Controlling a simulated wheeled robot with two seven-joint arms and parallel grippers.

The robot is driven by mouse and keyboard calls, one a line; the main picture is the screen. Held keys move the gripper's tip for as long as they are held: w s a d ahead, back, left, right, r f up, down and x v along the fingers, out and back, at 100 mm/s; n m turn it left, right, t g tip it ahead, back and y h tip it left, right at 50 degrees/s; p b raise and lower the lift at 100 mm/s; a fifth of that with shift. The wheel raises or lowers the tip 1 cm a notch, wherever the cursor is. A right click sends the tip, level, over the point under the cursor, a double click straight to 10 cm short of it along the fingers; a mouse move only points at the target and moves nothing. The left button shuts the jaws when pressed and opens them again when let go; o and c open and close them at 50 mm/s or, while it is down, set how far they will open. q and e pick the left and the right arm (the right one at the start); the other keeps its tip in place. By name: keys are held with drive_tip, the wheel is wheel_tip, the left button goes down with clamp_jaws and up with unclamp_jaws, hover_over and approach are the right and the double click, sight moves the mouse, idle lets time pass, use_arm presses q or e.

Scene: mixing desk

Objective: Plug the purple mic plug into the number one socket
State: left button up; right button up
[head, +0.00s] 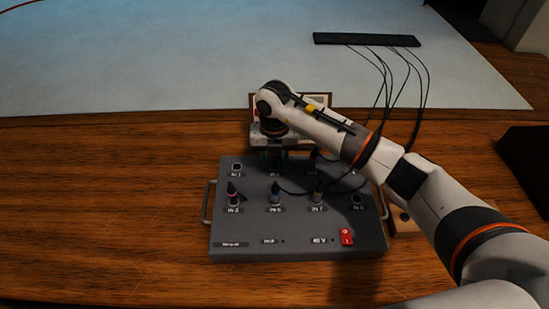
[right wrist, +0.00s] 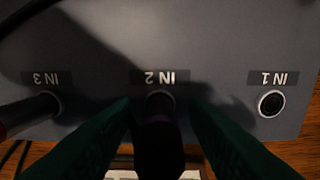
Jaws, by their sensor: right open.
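The grey mixing box (head: 228,244) stands on the wooden desk. Its IN 1 socket (head: 237,167) is empty; it also shows empty at the right of the right wrist view (right wrist: 271,103). My right gripper (head: 274,160) is above IN 2. In the right wrist view its green fingers (right wrist: 160,112) are open, one on each side of this plug. In the head view the gripper mostly hides the plug. My left gripper is not in view.
Other plugs stand at IN 3 (head: 312,162), IN 5 (head: 233,196), IN 6 (head: 275,195) and IN 7 (head: 318,192). Cables run across the box's right side. A red switch (head: 347,237) is at its front. A black cable bar (head: 367,39) lies behind. Desk left is clear.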

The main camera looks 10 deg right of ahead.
clamp_jaws()
drive_tip(key=shift+r, duration=0.15)
drive_tip(key=shift+r+p, duration=2)
drive_tip(key=shift+r, duration=0.9)
